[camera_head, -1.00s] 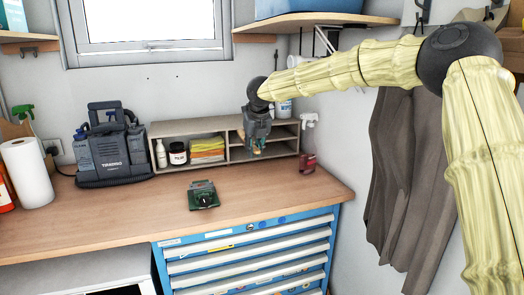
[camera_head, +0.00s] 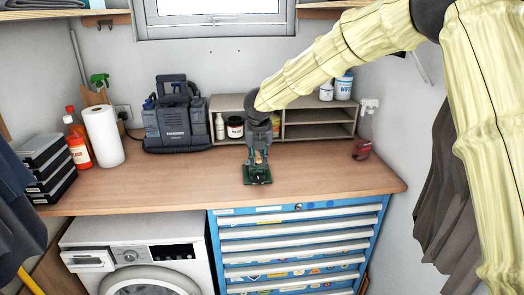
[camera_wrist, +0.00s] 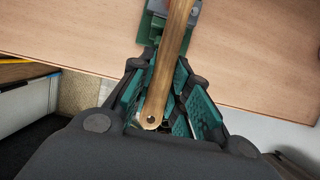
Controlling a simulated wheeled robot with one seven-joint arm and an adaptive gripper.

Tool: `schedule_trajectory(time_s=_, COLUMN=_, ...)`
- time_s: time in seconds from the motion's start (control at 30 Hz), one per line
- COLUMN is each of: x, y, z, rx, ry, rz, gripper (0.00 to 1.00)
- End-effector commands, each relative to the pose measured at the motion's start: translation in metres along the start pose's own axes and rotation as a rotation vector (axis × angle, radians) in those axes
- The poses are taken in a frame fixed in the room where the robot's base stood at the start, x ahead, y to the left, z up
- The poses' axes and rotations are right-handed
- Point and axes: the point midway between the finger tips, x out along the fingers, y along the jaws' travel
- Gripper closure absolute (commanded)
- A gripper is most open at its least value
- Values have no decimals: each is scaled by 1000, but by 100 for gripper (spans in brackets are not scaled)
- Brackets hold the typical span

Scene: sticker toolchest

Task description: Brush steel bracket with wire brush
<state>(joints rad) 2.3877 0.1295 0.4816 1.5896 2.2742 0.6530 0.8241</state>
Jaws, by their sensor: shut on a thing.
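My gripper (camera_head: 258,157) is shut on the wire brush's wooden handle (camera_wrist: 170,70), whose end with a hole lies between the fingers. The handle runs away from the wrist, past the top edge of the wrist view, so the bristles are out of sight there. A green vise-like block (camera_head: 257,176) sits on the workbench directly below my gripper in the head view. It also shows behind the handle in the wrist view (camera_wrist: 149,32). A grey metal part lies beside the handle there; I cannot tell whether it is the steel bracket. Contact between brush and bracket cannot be made out.
The wooden workbench (camera_head: 160,185) is clear left and right of the block. A grey shelf unit (camera_head: 305,131) and a dark tool charger (camera_head: 176,125) stand behind. A paper roll (camera_head: 103,136) and black cases (camera_head: 48,168) stand left.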

Motion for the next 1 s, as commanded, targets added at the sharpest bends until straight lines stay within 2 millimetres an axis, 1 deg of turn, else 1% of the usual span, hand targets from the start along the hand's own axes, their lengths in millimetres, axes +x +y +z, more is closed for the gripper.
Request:
schedule_trajectory(time_s=0.3, x=0, y=0, z=0, rx=0, ry=0, rz=1, gripper=100)
schedule_trajectory(time_s=0.8, x=40, y=0, z=-17, rx=1, ry=0, rz=0, gripper=100)
schedule_trajectory(time_s=1.0, x=52, y=0, z=-21, rx=0, ry=-1, rz=0, gripper=100)
